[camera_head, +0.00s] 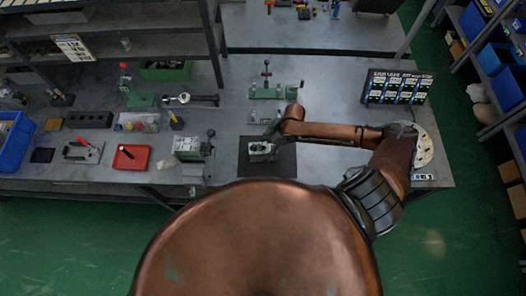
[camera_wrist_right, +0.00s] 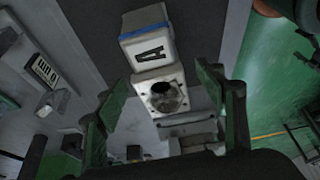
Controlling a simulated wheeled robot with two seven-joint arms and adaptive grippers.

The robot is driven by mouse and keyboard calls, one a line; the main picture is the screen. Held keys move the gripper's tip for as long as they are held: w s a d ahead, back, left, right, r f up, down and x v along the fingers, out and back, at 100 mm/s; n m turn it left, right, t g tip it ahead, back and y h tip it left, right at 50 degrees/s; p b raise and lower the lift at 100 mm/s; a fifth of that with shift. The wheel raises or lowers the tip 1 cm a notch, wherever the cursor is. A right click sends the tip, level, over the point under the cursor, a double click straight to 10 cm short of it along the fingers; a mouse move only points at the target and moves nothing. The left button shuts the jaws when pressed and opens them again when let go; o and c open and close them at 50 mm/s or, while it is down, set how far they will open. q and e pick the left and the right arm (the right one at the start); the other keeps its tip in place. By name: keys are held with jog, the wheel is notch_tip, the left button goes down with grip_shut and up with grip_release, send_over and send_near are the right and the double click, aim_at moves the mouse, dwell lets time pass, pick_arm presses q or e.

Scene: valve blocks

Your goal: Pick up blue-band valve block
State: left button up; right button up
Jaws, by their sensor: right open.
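My left gripper is in neither view.
A grey machine block with a lever (camera_head: 192,147) stands left of the mat. A green fixture (camera_head: 278,91) stands behind it. A labelled display rack (camera_head: 397,87) and a round pale flange (camera_head: 424,148) are on the right. A red tray (camera_head: 131,158) lies left.

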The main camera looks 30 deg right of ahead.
aim_at(262, 149)
jog(key=x, duration=0.3)
jog(key=shift+w+a, duration=0.1)
jog(key=shift+a, duration=0.05)
grip_shut()
jog(key=shift+w, duration=0.15)
dwell(0.8)
